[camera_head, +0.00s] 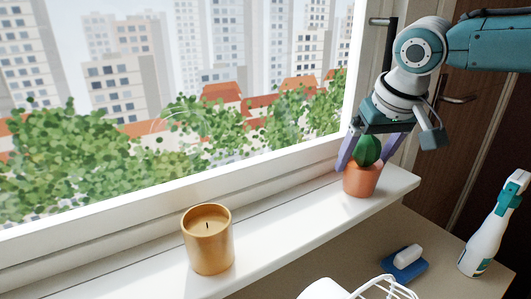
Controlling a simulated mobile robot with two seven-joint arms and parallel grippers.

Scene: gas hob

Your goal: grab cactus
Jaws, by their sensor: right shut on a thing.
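The cactus is a green round plant (366,151) in a terracotta pot (360,181). It stands upright at the right end of the white window sill (287,228). My right gripper (365,160) comes down from above, with one purple finger on each side of the cactus, and is shut on it. The fingertips reach about the height of the pot's rim. The pot's base appears to be on the sill; a small gap beneath it cannot be ruled out. My left gripper is not in view.
A gold candle (208,240) stands on the sill left of the cactus. A white spray bottle (486,232) and a blue sponge-like item (405,265) are on the lower surface at right. A white wire-fronted object (378,288) is at the bottom edge. The window frame (353,75) is close behind the gripper.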

